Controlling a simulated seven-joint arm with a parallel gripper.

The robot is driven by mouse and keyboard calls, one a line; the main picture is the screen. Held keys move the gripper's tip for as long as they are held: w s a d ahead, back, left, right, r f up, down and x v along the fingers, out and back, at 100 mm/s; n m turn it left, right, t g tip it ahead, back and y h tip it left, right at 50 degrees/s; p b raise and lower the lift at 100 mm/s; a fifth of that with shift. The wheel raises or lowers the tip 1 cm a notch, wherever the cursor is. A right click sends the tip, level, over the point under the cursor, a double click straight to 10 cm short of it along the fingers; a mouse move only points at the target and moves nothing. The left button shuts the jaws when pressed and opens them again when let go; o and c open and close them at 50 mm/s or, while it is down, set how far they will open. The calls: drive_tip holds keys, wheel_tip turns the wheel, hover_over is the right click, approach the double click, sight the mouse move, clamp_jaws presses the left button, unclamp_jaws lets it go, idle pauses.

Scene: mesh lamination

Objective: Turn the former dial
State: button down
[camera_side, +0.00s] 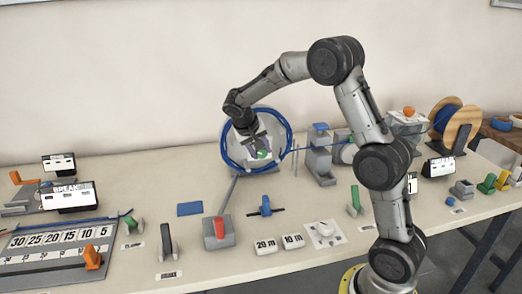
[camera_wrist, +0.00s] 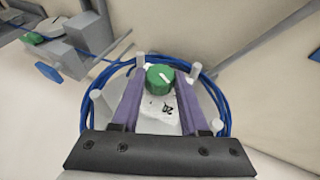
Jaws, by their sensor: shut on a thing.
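The former (camera_side: 233,152) stands near the back wall, a pale round frame with blue tubing coiled around it. It also shows in the wrist view, with blue tubing (camera_wrist: 85,105) looping past several pale pegs. The green dial (camera_wrist: 160,77) sits on the former's face, has a white pointer mark, and is next to a printed "20". The dial is a small green spot in the side view (camera_side: 262,154). My gripper (camera_wrist: 165,75) has its purple fingers on either side of the dial and is shut on it. The fingertips are hard to make out in the side view.
A grey tensioner-like stand (camera_side: 319,160) is right of the former. In front lie a blue pad (camera_side: 190,209), a red-levered grey block (camera_side: 218,232), a blue-handled tool (camera_side: 265,206) and number tiles (camera_side: 265,246). A numbered board (camera_side: 60,240) is at left.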

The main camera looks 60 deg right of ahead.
drive_tip(key=shift+w+a+f+n+g+h, duration=0.25)
drive_tip(key=shift+n+g+h, duration=0.45)
drive_tip(key=shift+g+h, duration=0.95)
drive_tip(key=shift+f+n+g+h, duration=0.3)
drive_tip(key=shift+n+g+h, duration=0.5)
drive_tip(key=shift+h, duration=1.55)
drive_tip(key=shift+w+a+f+n+g+h, duration=0.25)
drive_tip(key=shift+n+g+h, duration=0.35)
drive_tip(key=shift+g+h, duration=1.1)
drive_tip(key=shift+s+d+t+h, duration=0.1)
drive_tip(key=shift+t+h, duration=0.25)
drive_tip(key=shift+h, duration=0.05)
drive_tip(key=shift+c, duration=2.1)
unclamp_jaws()
drive_tip(key=shift+f, duration=0.1)
